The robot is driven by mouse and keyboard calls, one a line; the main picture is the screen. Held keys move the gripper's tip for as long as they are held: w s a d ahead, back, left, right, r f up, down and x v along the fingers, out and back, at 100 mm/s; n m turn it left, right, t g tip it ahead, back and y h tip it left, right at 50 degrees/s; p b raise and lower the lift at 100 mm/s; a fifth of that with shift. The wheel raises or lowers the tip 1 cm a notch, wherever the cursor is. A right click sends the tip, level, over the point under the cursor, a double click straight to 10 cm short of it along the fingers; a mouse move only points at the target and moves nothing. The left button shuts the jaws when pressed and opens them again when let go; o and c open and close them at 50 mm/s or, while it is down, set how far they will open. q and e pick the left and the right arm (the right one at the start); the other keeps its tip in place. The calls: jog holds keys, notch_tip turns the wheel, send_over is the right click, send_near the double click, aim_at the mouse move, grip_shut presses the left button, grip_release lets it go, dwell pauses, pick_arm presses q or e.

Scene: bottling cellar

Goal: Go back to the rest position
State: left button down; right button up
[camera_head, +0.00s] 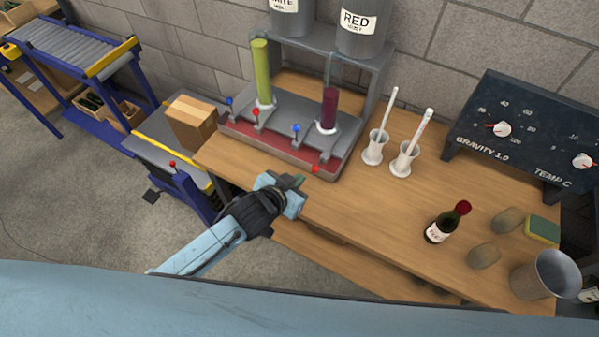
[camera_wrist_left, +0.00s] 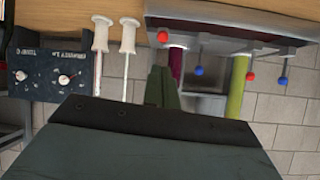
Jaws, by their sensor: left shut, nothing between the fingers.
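My left gripper (camera_head: 296,183) is over the front edge of the wooden table, in front of the filling station, in the head view. Its fingers are shut with nothing between them. In the left wrist view its fingers (camera_wrist_left: 162,88) show as a dark green wedge in the middle. The gripper looks apart from the station (camera_head: 250,143) and from the bottle. My right gripper does not show in either view.
The wooden table (camera_head: 345,215) holds two white cylinders with rods (camera_head: 404,160), a dark bottle with a red top (camera_head: 445,222), brown lumps (camera_head: 484,256), a sponge (camera_head: 542,229) and a metal cup (camera_head: 545,275). A gauge box (camera_head: 520,135) stands behind. A cardboard box (camera_head: 191,122) is left.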

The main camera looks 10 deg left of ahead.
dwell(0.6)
pick_arm(q)
jog(key=s+a+f+n+g+y+b, duration=0.1)
jog(key=s+a+f+b, duration=0.25)
jog(key=f, duration=0.65)
jog(key=s+a+f+g+y+b, duration=0.1)
jog(key=s+a+f+g+b, duration=0.25)
jog(key=f, duration=0.65)
jog(key=s+a+f+n+y+b, duration=0.1)
jog(key=s+a+f+b, duration=0.1)
jog(key=s+a+f, duration=0.6)
jog(key=s+a+f+n+g+y+b, duration=0.1)
jog(key=s+f+b, duration=0.3)
jog(key=s+f, duration=0.6)
jog(key=s+a+f+n+g+y+b, duration=0.1)
jog(key=s+a+f+g+b, duration=0.2)
jog(key=s+f, duration=0.8)
jog(key=s+g+b, duration=0.1)
jog(key=s, duration=0.3)
jog(key=shift+s+a+f, duration=0.2)
jog(key=shift+s+a, duration=0.05)
jog(key=shift+s, duration=0.05)
